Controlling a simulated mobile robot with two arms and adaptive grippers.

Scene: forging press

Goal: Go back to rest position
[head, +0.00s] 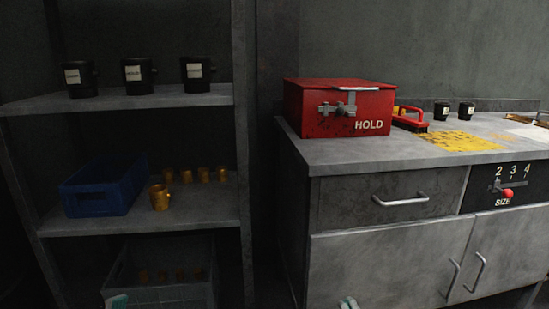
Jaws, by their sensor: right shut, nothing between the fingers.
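Only the tips of my grippers show, at the bottom edge of the head view. My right gripper (348,303) is low in front of the grey cabinet doors, shut and empty. My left gripper (118,301) is low in front of the bottom shelf bin; too little of it shows to tell whether it is open. Both are apart from the objects on the counter and upper shelves. The rest of both grippers is out of the picture.
A grey shelf rack (150,101) at left holds black mugs, a blue bin (102,190), brass pieces and a grey bin (160,296). A cabinet (390,257) at right carries a red HOLD box (310,115), a red brush (410,120) and black cups. A size selector (507,190) is on its front.

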